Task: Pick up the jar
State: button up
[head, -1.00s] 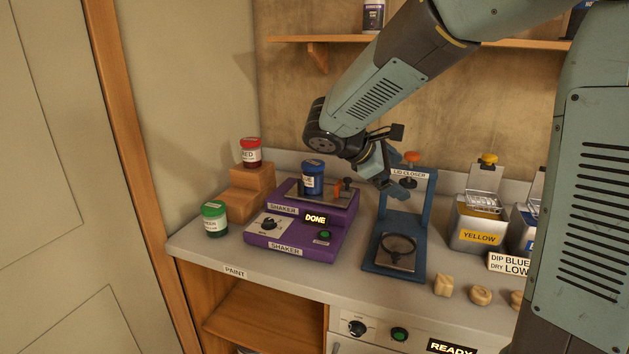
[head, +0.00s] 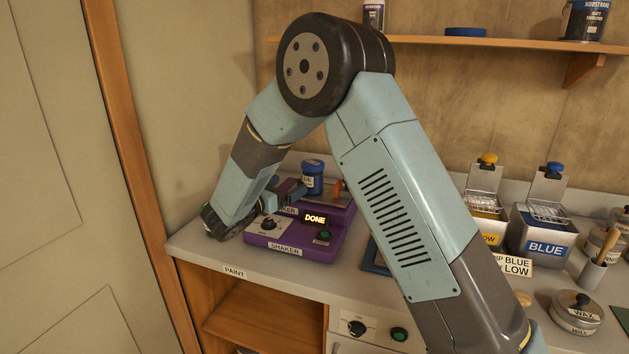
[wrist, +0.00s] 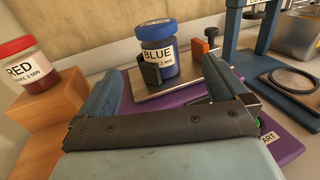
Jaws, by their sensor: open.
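The blue-lidded jar labelled BLUE (head: 312,178) stands upright on the plate of the purple shaker (head: 290,246), whose display reads DONE. It also shows in the wrist view (wrist: 157,52), ahead of my fingers and between them, with a dark clamp pad at its lower left. My gripper (head: 288,193) is open and empty, low over the shaker's left side, just left of the jar. In the wrist view my gripper (wrist: 160,70) has its fingers spread wide. A red-lidded jar labelled RED (wrist: 27,66) sits on a wooden block (wrist: 55,118) to the left.
The blue lid closer (wrist: 240,30) is further right. Yellow (head: 487,210) and blue (head: 545,235) paint tins stand on the right of the counter. A shelf (head: 480,41) runs above.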

aim_at(307, 175)
jog(key=x, duration=0.8)
jog(key=shift+w+d, duration=0.1)
jog(key=shift+d, duration=0.05)
jog(key=shift+x, duration=2.55)
jog(key=shift+w+f, duration=0.1)
jog(key=shift+c, duration=0.3)
